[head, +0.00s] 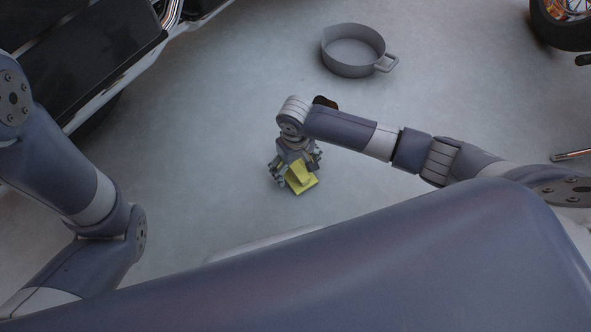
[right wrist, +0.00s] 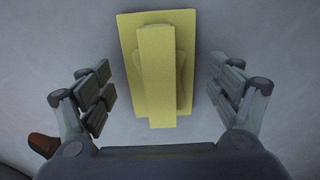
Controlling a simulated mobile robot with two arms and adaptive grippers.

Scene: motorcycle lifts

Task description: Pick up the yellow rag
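The yellow rag (head: 306,184) lies on the grey floor below my right gripper (head: 295,171). My right gripper (right wrist: 165,98) is open, with one finger on each side of the rag and a gap between each finger and the rag. My left arm shows at the left of the head view, but its gripper is out of view.
A grey pan (head: 352,52) with a handle stands on the floor behind the right arm. A motorcycle or lift (head: 85,60) is at the upper left, and a wheel (head: 565,22) is at the upper right. A dark brown item (right wrist: 43,145) shows at the lower left of the wrist view.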

